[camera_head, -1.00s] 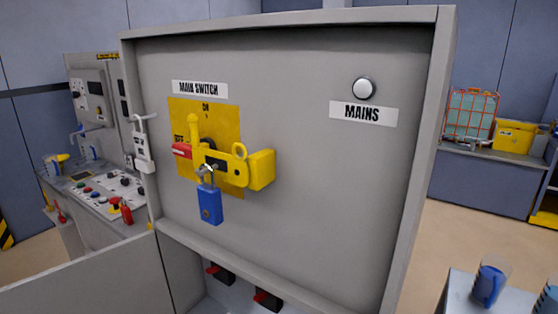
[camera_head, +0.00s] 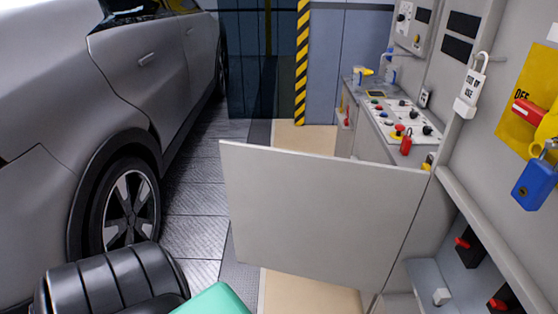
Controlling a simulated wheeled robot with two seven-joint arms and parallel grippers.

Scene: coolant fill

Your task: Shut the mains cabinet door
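The mains cabinet door (camera_head: 318,215) is a plain light grey panel. It stands wide open, swung out to the left from the left side of the cabinet's lower opening. Its free edge is at the left, and its right edge meets the cabinet (camera_head: 478,187). The lower opening shows black switches with red levers (camera_head: 468,245) inside. No handle shows on the side of the door facing me. Neither of my grippers is in view.
A blue padlock (camera_head: 534,186) hangs at the yellow switch plate at the right edge. A control desk (camera_head: 395,118) stands behind the door. A silver car (camera_head: 130,100) is at the left. Bare floor (camera_head: 195,222) lies between car and door.

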